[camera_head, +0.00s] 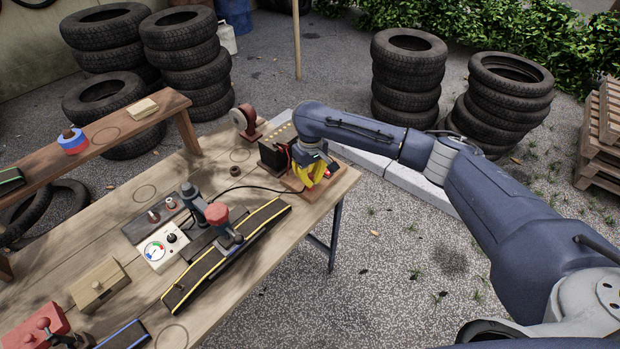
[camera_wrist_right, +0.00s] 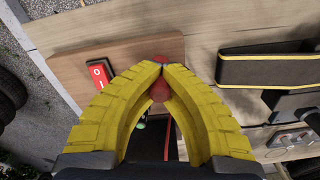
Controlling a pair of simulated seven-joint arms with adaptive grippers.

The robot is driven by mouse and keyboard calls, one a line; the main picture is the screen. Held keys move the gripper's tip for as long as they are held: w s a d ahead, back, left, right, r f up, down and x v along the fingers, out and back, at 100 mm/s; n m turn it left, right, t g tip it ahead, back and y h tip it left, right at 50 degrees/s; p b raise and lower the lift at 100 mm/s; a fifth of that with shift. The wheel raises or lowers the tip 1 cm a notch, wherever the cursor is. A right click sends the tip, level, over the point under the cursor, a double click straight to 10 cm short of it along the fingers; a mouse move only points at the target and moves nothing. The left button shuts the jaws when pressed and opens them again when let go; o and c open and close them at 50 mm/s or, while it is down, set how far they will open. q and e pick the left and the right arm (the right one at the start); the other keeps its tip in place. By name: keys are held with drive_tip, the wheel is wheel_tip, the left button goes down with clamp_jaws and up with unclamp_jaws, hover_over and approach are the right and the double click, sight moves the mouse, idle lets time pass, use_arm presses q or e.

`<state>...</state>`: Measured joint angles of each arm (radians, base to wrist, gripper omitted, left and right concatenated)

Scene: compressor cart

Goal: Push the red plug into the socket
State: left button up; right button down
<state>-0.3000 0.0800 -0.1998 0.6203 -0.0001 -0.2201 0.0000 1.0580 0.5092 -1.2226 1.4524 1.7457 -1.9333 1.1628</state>
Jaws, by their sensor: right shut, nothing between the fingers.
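My right gripper (camera_head: 312,178) has yellow fingers and is over the wooden board (camera_head: 297,184) at the right end of the workbench. In the right wrist view, its fingertips (camera_wrist_right: 164,63) meet, shut with nothing held. A round red part (camera_wrist_right: 160,90), which looks like the red plug, shows in the gap between the fingers, just behind the tips. The fingers partly hide it, and I cannot tell how deep it sits or whether they touch it. The socket is not clearly visible. My left gripper is not in view.
A red rocker switch (camera_wrist_right: 98,73) lies beside the fingers. A black upright panel (camera_head: 272,157) stands behind the gripper. A black cable (camera_head: 255,188) crosses the bench. A yellow-edged black rail (camera_head: 225,254), a gauge box (camera_head: 160,247) and a red-topped clamp (camera_head: 217,214) stand to the left.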

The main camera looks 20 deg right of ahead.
drive_tip(key=shift+f, duration=0.45)
idle(0.5)
drive_tip(key=c, duration=2.1)
unclamp_jaws()
drive_tip(key=o, duration=1.2)
drive_tip(key=shift+c, duration=0.2)
drive_tip(key=shift+r, duration=3.45)
